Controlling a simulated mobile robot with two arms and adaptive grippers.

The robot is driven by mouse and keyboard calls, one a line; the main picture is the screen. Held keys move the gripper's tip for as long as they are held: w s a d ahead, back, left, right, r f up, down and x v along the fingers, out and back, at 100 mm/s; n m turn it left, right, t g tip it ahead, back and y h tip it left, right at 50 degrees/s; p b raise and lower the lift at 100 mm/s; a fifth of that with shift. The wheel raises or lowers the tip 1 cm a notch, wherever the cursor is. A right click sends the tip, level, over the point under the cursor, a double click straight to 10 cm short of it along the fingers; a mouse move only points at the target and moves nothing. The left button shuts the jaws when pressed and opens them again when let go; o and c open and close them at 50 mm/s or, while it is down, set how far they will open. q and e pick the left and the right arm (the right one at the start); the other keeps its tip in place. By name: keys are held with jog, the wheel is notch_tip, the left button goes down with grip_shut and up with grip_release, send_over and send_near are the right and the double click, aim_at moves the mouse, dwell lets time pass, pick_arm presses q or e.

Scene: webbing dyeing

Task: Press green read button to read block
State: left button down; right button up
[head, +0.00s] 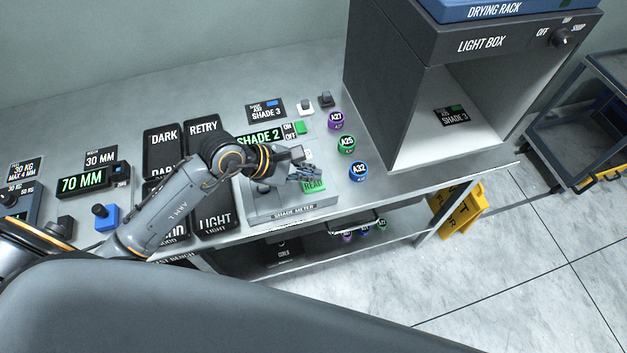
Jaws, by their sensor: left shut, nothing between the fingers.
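The shade meter (293,212) is a grey box at the front edge of the bench, with "SHADE 2" on its green-lit display (259,138). The green READ button (313,186) sits on its right side. My left gripper (312,174) is shut and empty, with its tips right at the button's upper edge. I cannot tell whether they touch it. My left arm crosses over the meter and hides part of its top, and no block can be made out there. My right gripper is not in view.
Round weights or spools A27 (335,120), A25 (346,144) and A32 (358,171) stand right of the meter. The light box (395,85) rises beyond them, with a SHADE 3 card inside. Dark trays marked LIGHT (214,220) and RETRY (203,129) lie left.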

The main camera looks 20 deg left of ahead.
aim_at(310, 186)
pick_arm(q)
notch_tip(310, 186, up, 4)
jog(key=shift+f+p, duration=0.2)
jog(key=shift+p, duration=0.7)
